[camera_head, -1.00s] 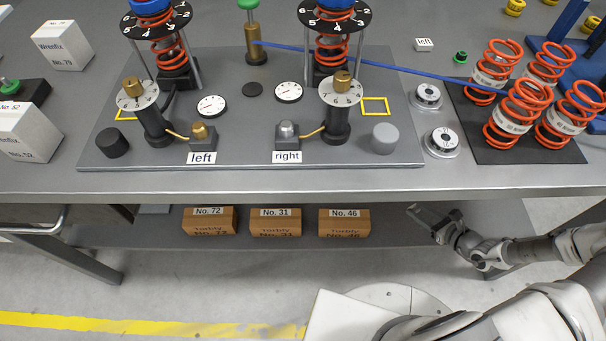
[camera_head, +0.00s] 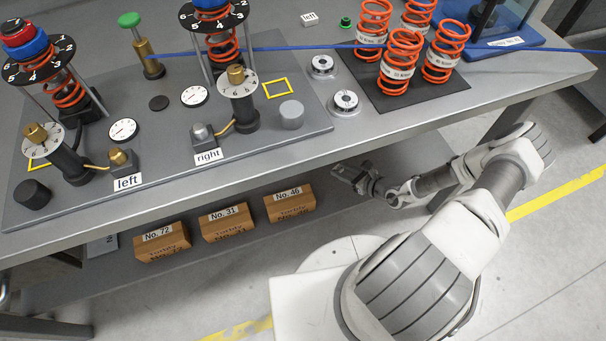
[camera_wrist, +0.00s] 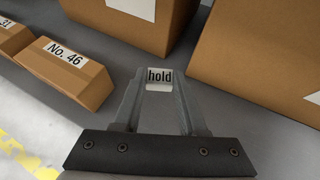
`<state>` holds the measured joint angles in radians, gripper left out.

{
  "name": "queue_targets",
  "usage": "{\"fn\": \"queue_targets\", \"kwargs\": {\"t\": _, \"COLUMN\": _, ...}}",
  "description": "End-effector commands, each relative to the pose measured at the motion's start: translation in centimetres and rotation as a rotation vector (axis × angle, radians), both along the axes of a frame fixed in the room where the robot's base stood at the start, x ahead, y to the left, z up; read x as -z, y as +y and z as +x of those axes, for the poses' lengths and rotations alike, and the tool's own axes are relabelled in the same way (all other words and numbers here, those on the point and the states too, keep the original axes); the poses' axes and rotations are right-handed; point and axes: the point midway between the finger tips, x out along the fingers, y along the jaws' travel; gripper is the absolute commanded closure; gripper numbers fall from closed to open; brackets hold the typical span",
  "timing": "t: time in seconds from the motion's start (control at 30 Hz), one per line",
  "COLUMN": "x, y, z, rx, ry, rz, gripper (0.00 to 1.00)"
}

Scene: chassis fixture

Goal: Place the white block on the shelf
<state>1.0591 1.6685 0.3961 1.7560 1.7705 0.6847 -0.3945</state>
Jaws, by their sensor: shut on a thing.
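My gripper (camera_head: 347,174) is under the bench's front edge, at the right part of the lower shelf (camera_head: 225,240). In the wrist view my gripper (camera_wrist: 159,82) is shut on a small white block (camera_wrist: 159,77) lettered "hold", held between the fingertips. The grey shelf surface (camera_wrist: 225,105) shows below and around the fingers. I cannot tell whether the block touches the shelf. The held block cannot be made out in the head view. Another small white block (camera_head: 310,19), lettered "left", lies on the bench top at the back.
Cartons No. 72 (camera_head: 162,243), No. 31 (camera_head: 229,222) and No. 46 (camera_head: 290,204) stand on the shelf left of my gripper. In the wrist view, larger cartons (camera_wrist: 262,50) (camera_wrist: 135,20) stand ahead. Bare shelf lies between them. The bench top (camera_head: 395,125) overhangs the shelf.

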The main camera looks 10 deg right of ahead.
Motion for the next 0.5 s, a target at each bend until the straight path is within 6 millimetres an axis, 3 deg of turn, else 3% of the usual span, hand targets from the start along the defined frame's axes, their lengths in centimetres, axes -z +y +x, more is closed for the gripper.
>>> {"fn": "queue_targets", "kwargs": {"t": 0.1, "x": 2.1, "y": 2.8, "z": 1.4, "rx": -0.003, "ry": 0.000, "rz": 0.006, "gripper": 1.00}}
{"fn": "queue_targets", "kwargs": {"t": 0.3, "x": 4.7, "y": 6.4, "z": 3.6, "rx": -0.002, "ry": 0.001, "rz": 0.005, "gripper": 1.00}}
{"fn": "queue_targets", "kwargs": {"t": 0.5, "x": 5.7, "y": 8.0, "z": 4.6, "rx": -0.001, "ry": 0.001, "rz": 0.003, "gripper": 1.00}}
